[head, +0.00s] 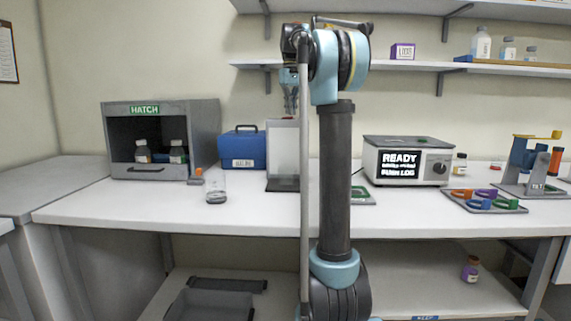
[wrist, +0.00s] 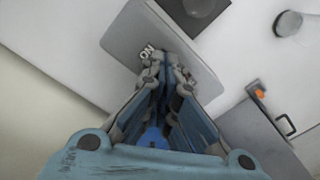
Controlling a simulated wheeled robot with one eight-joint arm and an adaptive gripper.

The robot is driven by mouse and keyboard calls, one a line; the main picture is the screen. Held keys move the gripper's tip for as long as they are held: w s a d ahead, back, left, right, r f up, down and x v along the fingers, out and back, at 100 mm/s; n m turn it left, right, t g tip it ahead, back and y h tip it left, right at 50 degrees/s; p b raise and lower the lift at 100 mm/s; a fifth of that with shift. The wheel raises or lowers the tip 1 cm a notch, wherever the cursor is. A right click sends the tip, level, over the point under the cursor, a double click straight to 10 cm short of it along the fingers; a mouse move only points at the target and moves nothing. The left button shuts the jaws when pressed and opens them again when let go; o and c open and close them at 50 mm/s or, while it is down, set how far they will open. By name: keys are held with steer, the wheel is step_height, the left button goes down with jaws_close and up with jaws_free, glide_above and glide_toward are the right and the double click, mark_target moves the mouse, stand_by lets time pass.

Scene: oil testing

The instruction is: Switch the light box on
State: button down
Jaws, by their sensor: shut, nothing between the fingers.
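The light box (head: 284,148) stands upright on the bench, a pale panel with a dark base at its foot; my arm covers its right side. In the wrist view I see the light box (wrist: 122,38) from above, with an "ON" label on its grey top and another label partly hidden by my fingers. My gripper (head: 291,112) points down just above the top of the light box. In the wrist view my gripper (wrist: 166,62) is shut and empty, its fingertips beside the "ON" label. The switch itself is hidden, and I cannot tell whether the tips touch it.
A grey hatch cabinet (head: 205,130) with bottles stands at left, and a blue case (head: 238,149) sits behind. A glass vessel (head: 216,190) stands front left of the light box. A device reading "READY" (head: 407,160) is at right. A shelf (head: 255,63) runs above.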

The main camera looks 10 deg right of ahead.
steer(key=shift+f, duration=0.5)
stand_by(0.3)
steer(key=shift+r, duration=3.55)
